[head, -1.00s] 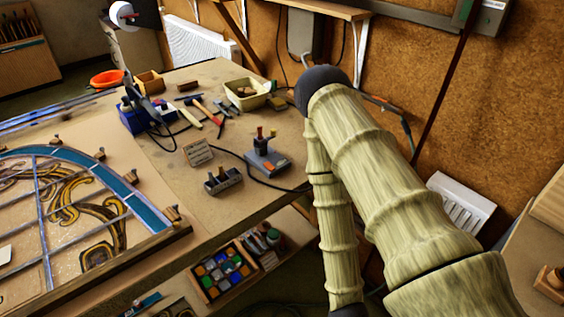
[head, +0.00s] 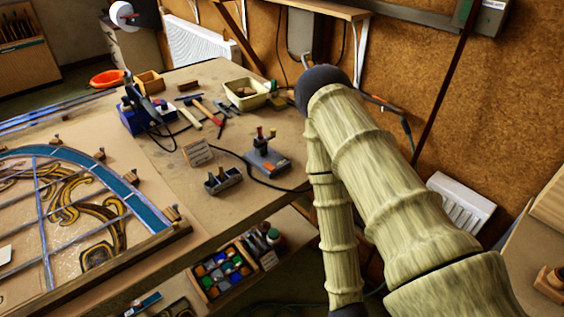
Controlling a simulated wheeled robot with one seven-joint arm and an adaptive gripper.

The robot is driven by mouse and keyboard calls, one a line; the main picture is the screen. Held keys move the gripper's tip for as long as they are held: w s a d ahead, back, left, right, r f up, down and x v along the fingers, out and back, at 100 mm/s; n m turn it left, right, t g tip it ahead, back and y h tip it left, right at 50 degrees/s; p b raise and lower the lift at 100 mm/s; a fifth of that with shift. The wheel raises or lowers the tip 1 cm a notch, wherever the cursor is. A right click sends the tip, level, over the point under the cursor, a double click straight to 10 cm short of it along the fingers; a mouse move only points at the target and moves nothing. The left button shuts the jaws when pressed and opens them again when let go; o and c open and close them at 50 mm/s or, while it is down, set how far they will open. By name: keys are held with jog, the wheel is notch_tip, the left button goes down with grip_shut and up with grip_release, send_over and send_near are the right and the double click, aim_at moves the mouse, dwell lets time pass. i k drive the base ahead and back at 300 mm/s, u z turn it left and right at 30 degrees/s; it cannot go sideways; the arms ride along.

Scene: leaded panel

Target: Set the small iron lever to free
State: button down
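A small grey unit (head: 267,160) stands on the workbench, right of its middle. Two short upright stems with knobs, one reddish and one dark or yellowish, rise from its top (head: 266,133), and an orange patch shows on its front. These stems look like small levers, but I cannot tell which is the iron lever or how it is set. A black cable runs past the unit. A small card sign (head: 197,153) stands to its left; its writing is too small to read.
A leaded glass panel (head: 129,204) lies at the left. A dark block holder (head: 222,181), hand tools, a yellowish tub (head: 247,94) and a blue stand (head: 133,121) are on the bench (head: 240,215). Below is a box of coloured glass (head: 209,291). A white radiator (head: 462,200) is at the right.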

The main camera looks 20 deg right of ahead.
aim_at(273, 132)
jog(key=u, duration=2.05)
jog(key=k, duration=1.5)
jog(key=z, duration=1.75)
jog(key=i, duration=0.5)
jog(key=z, duration=0.05)
